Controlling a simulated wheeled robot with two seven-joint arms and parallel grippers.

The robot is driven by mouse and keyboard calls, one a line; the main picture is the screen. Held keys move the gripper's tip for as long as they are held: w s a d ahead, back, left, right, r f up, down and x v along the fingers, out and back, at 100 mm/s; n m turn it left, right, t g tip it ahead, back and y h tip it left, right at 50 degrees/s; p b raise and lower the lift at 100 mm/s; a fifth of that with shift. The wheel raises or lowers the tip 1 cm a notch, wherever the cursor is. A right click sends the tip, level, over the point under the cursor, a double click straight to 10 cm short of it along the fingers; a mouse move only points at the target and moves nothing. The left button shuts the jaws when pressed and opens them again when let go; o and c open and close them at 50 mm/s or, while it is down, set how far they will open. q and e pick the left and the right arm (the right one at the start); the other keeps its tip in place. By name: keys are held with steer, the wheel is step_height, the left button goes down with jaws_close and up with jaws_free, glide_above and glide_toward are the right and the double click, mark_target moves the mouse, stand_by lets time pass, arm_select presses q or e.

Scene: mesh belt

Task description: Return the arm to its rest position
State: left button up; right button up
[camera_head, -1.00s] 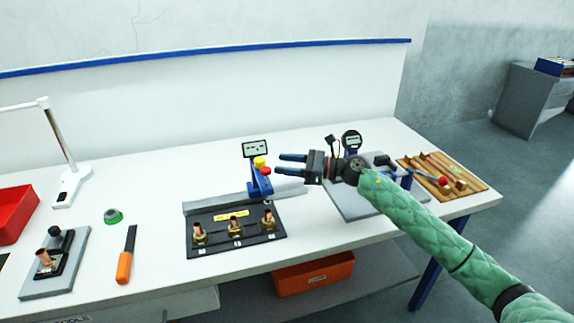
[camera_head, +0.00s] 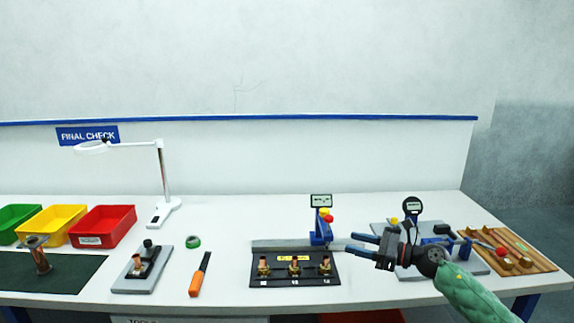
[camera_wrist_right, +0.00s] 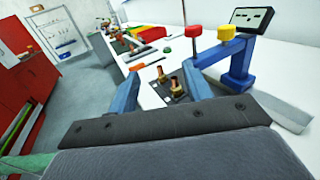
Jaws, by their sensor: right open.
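My right gripper (camera_head: 360,246) is open and empty in the head view, above the right part of the bench, with its fingers pointing left. Its green-sleeved arm comes in from the lower right corner. The two blue fingers (camera_wrist_right: 164,96) also show apart in the right wrist view, with nothing between them up close. Beyond them lie the copper fittings on the black plate (camera_head: 294,279). The blue stand with a small display (camera_head: 321,221) is just left of the fingertips, and whether they touch cannot be told. My left gripper is not in view.
A dial gauge (camera_head: 412,206) stands behind my right gripper, and a wooden tray (camera_head: 530,258) lies right of it. Left are an orange-handled tool (camera_head: 196,283), a grey fixture (camera_head: 133,284), a lamp (camera_head: 161,180) and red (camera_head: 128,217), yellow and green bins.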

steer(key=s+d+f+n+t+h, duration=0.1)
steer(key=s+d+f+n+h, duration=0.1)
steer(key=s+f+n+h, duration=1)
steer(key=s+d+f+n+h, duration=0.2)
steer(key=s+f+n+h, duration=0.4)
steer(key=s+f+n, duration=1.1)
steer(key=s+a+f+m+g+y, duration=0.1)
steer(key=s+m+g, duration=0.15)
steer(key=s, duration=0.55)
steer(key=s+a+f+m+g+y, duration=0.1)
steer(key=s+f+m+g, duration=0.15)
steer(key=s, duration=0.45)
steer(key=s+a+f+g, duration=0.1)
steer(key=s+a+f, duration=0.1)
steer(key=f, duration=1.4)
steer(key=s+a+f+n+g, duration=0.1)
steer(key=a+f, duration=0.1)
steer(key=f, duration=1.5)
steer(key=shift+s+a+f, duration=0.2)
steer(key=shift+s, duration=0.15)
